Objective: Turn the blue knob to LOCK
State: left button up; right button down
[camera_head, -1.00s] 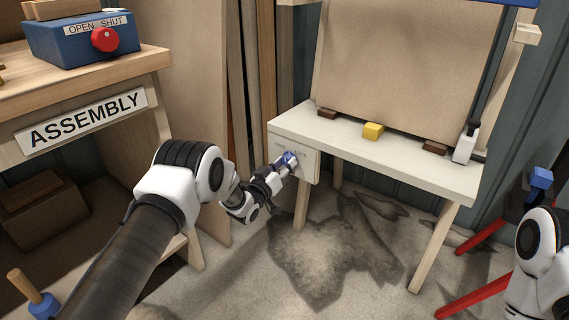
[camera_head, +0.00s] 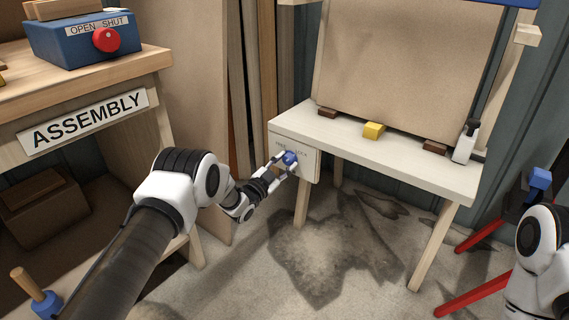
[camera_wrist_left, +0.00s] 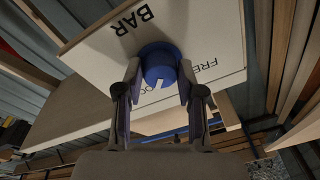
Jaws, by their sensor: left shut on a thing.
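The blue knob (camera_head: 290,158) is on the white panel (camera_head: 308,164) at the left end of the white table. In the left wrist view the knob (camera_wrist_left: 160,64) sits between my left fingers, and its white pointer mark faces the bottom of the picture, between the partly hidden words FREE and LOCK. My left gripper (camera_head: 284,163) is shut on the knob, one finger on each side; it also shows in the left wrist view (camera_wrist_left: 160,84). My right arm shows at the right edge, but its gripper is not clearly visible.
A wooden ASSEMBLY bench (camera_head: 150,62) with a blue box (camera_head: 80,45) is at left. The floor before the table is clear.

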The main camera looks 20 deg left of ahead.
pick_arm(q)
jog(key=shift+m, duration=0.5)
jog(key=o, duration=1.1)
jog(key=shift+o, duration=0.2)
jog(key=v, duration=1.2)
jog(key=shift+a, duration=0.1)
